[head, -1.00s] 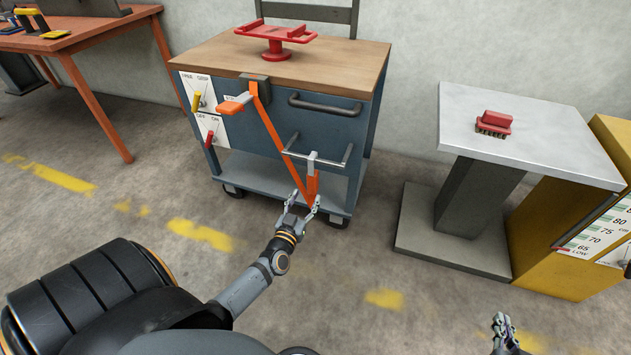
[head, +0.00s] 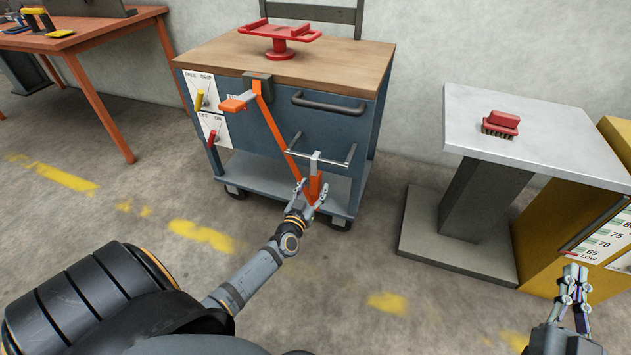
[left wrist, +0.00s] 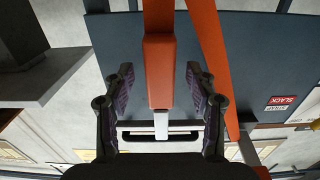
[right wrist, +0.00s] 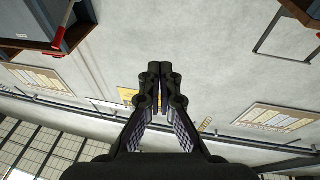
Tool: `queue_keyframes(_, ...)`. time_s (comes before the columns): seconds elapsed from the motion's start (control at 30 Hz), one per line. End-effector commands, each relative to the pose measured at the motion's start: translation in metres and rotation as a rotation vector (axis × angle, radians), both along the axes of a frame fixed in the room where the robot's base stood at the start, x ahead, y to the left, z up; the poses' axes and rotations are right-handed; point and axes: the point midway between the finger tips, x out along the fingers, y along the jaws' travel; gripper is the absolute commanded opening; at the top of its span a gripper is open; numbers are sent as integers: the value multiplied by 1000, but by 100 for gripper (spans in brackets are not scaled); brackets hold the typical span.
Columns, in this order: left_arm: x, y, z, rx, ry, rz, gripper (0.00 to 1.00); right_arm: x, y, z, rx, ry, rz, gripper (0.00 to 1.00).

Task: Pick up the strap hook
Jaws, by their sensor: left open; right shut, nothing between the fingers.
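The strap hook has an orange body (head: 315,184) with a grey hook end (head: 315,160) at the cart's lower rail. An orange strap (head: 278,132) runs down toward it from a bracket on the cart's front. My left gripper (head: 309,192) is open at the orange body. In the left wrist view its fingers (left wrist: 160,88) stand on either side of the orange body (left wrist: 159,70), with gaps showing on both sides. The grey end (left wrist: 160,125) also shows there. My right gripper (head: 575,273) is shut and empty at the lower right, away from the hook.
A grey pedestal table (head: 560,145) with a red brush (head: 501,124) stands right. Floor between is clear.

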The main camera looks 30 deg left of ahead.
Motion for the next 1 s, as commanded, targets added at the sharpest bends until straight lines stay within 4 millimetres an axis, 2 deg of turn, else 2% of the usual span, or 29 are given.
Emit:
queue_keyframes(0.2, 15, 4, -1, 1, -2, 1, 57, -11, 1, 52, -6, -225, 1, 0)
queue_keyframes(0.3, 20, 5, -1, 1, -1, 0, 57, -18, 1, 69, -7, -300, 1, 0)
queue_keyframes(0.43, 23, 6, 0, 0, 0, 0, 57, -22, 1, 80, -8, -346, 3, 0)
queue_keyframes(0.67, 23, 6, 0, 0, 0, 0, 57, -23, 1, 81, -7, -351, 3, 0)
queue_keyframes(1.0, 23, 6, 0, 0, 0, 0, 10, -23, 1, 81, -7, -349, 3, 0)
